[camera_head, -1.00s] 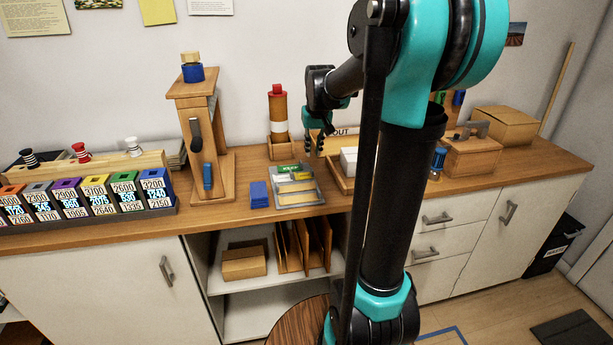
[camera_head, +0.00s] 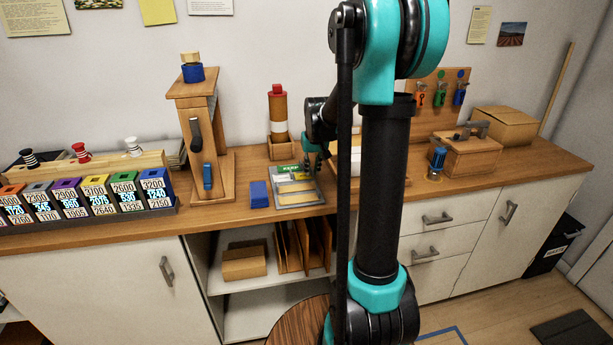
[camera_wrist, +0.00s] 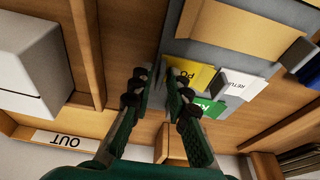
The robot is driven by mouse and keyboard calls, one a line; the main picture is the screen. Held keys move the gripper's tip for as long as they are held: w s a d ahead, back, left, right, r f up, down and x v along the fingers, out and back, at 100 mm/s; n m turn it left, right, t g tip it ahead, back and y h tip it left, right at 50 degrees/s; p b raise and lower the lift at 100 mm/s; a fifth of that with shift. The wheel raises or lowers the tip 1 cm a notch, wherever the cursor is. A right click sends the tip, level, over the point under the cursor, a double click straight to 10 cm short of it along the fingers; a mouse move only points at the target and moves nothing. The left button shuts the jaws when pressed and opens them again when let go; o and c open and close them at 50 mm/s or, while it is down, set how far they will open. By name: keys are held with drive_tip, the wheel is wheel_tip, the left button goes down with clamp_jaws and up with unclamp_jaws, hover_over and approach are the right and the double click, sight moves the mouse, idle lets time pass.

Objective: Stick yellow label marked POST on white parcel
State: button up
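The yellow label (camera_wrist: 190,73) lies at the edge of the grey tray (camera_wrist: 176,48) in the wrist view, with "PO" readable and the rest of its text hidden by a finger. My gripper (camera_wrist: 157,76) is open and empty, with its right finger over the label's left end. I cannot tell whether they touch. The white parcel (camera_wrist: 30,65) sits at the left in the tray marked OUT (camera_wrist: 62,140). In the head view my gripper (camera_head: 313,160) is low by the grey tray (camera_head: 298,197), and my arm partly hides the parcel (camera_head: 354,158).
A white label (camera_wrist: 240,84) and a green label (camera_wrist: 208,106) lie beside the yellow one. A blue stack (camera_head: 259,195) is left of the grey tray. A wooden stand (camera_head: 203,130) and a holder with a red-topped bottle (camera_head: 278,118) stand behind.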

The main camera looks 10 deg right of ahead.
clamp_jaws()
drive_tip(key=shift+r, duration=0.1)
